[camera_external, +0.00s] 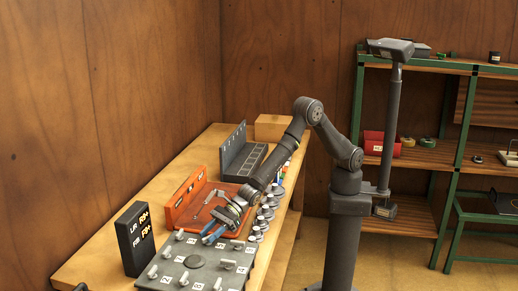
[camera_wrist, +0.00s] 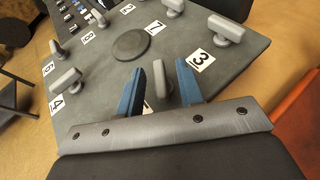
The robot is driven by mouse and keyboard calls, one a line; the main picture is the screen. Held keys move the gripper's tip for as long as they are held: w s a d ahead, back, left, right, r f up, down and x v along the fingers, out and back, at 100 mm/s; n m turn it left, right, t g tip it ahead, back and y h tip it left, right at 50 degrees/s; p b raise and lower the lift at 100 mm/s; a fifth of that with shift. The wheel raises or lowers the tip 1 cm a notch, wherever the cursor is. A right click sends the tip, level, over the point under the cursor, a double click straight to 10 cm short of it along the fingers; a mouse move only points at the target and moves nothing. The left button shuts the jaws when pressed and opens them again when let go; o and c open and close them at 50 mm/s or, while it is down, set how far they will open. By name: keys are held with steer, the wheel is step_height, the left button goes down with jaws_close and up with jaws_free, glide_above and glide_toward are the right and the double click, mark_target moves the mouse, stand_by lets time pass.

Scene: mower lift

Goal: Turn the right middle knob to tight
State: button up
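A dark grey panel (camera_external: 205,253) lies on the bench with several light grey bar-shaped knobs and number labels around a round disc (camera_external: 195,262). In the wrist view, my gripper (camera_wrist: 160,67) has its two blue fingers apart, one on each side of a grey knob (camera_wrist: 159,82) at the panel's near edge. I cannot tell whether the fingers touch it. Its label is mostly hidden by the left finger. The knob by label 3 (camera_wrist: 183,32) is to the right; the knob by label 4 (camera_wrist: 67,80) is to the left. In the external view, my gripper (camera_external: 214,232) is over the panel's far edge.
A black box (camera_external: 135,239) with yellow lettering stands left of the panel. An orange tray (camera_external: 198,206) lies just beyond it, and a grey tray (camera_external: 241,153) further back. Several round grey pieces (camera_external: 264,218) line the bench's right edge. A green-framed shelf (camera_external: 455,150) stands behind my arm.

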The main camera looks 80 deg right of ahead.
steer(key=v, duration=1.7)
steer(key=shift+r, duration=0.15)
steer(key=shift+d, duration=0.15)
